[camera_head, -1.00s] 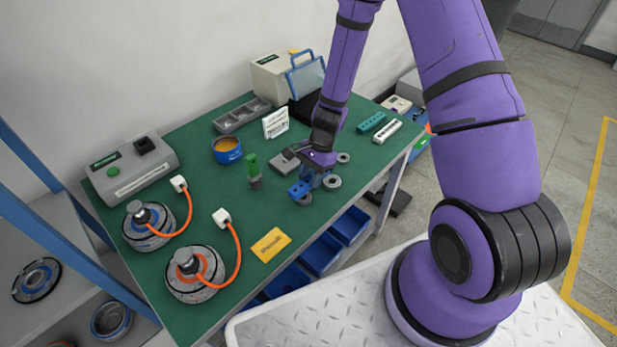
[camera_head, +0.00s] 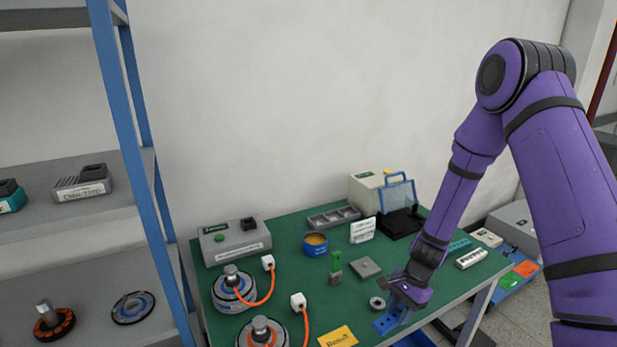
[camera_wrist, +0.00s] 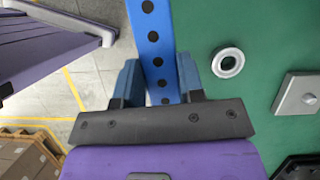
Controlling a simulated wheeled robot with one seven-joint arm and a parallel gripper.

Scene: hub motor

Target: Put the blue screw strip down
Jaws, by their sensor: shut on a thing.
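The blue screw strip (camera_wrist: 153,40) is a long blue bar with a row of dark holes, upright in the wrist view. It runs between the two fingers of my gripper (camera_wrist: 158,78), which is shut on it. In the head view the strip (camera_head: 387,323) shows at the front edge of the green table, below my gripper (camera_head: 402,308). In the wrist view it lies along the boundary between green tabletop and floor. I cannot tell whether it touches the tabletop.
On the green table (camera_head: 300,285), a metal ring (camera_wrist: 228,62) and a grey plate (camera_wrist: 298,93) lie right of the strip in the wrist view. A green-topped part (camera_head: 336,266), a yellow card (camera_head: 338,337) and hub motors (camera_head: 234,290) stand left in the head view.

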